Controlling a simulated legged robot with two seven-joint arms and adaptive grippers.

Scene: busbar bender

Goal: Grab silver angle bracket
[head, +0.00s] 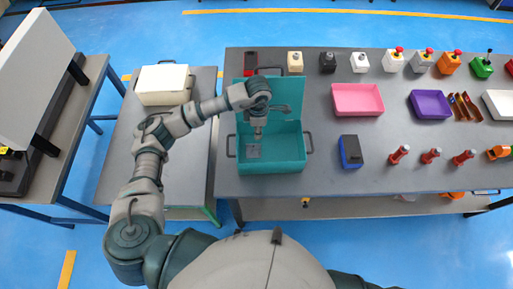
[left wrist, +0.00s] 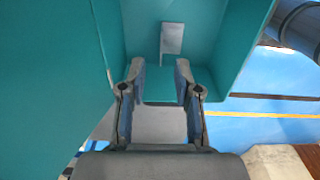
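The silver angle bracket (head: 253,151) is a small grey piece inside the open teal box (head: 288,158), near its left side. It also shows in the left wrist view (left wrist: 172,38), against a teal surface, ahead of the fingertips. My left gripper (head: 258,131) points down into the box, just above the bracket in the head view. In the left wrist view my left gripper (left wrist: 160,68) has its two fingers apart with nothing between them. The bracket is apart from the fingers there. My right gripper is out of view.
The box stands at the left end of a grey table (head: 325,185), with its lid (head: 280,88) raised behind. A blue block (head: 351,152), a pink tray (head: 358,99) and a purple tray (head: 430,104) stand to its right. A cream case (head: 163,85) lies on the side table.

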